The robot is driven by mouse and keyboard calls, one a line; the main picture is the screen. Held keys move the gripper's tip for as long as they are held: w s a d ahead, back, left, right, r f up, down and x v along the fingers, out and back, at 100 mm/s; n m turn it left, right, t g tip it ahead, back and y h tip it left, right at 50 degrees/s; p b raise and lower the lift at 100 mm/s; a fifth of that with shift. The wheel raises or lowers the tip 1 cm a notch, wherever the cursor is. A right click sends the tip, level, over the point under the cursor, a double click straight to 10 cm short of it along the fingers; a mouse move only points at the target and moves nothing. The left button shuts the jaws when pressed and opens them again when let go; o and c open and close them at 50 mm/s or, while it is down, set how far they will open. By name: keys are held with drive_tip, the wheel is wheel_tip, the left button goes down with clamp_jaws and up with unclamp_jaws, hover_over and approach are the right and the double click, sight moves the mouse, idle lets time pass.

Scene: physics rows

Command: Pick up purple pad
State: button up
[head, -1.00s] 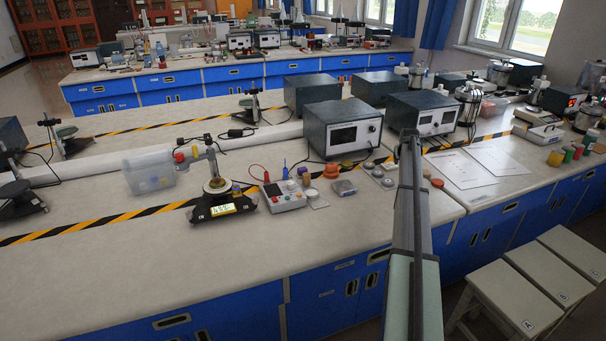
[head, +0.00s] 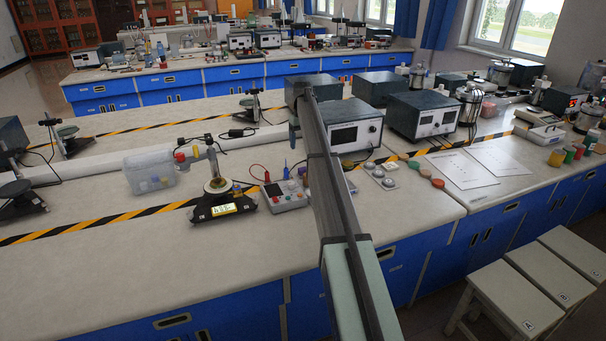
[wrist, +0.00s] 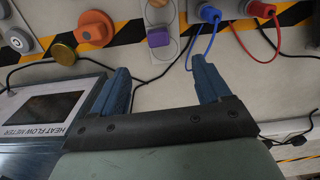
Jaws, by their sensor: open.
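A small purple pad (wrist: 158,40) lies on a pale strip on the bench, near the top middle of the wrist view, with a thin orange part along its far edge. My gripper (wrist: 160,66) is open and empty, with its two blue fingers set wide apart. In that picture the pad is just beyond the fingertips, roughly between them, and neither finger touches it. In the head view my arm crosses the bench and hides much of the area around the pad.
The heat flow meter (wrist: 45,105) is close beside my left finger. An orange knob-like piece (wrist: 95,29) and a brass disc (wrist: 64,54) lie left of the pad. A blue plug (wrist: 209,14) and a red plug (wrist: 262,9) with cables are on the right.

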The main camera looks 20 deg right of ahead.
sight(303, 168)
wheel_tip(303, 168, down, 13)
drive_tip(key=shift+d+f, duration=0.15)
drive_tip(key=shift+f, duration=0.05)
idle(0.6)
drive_tip(key=shift+c, duration=0.2)
drive_tip(key=c, duration=1.1)
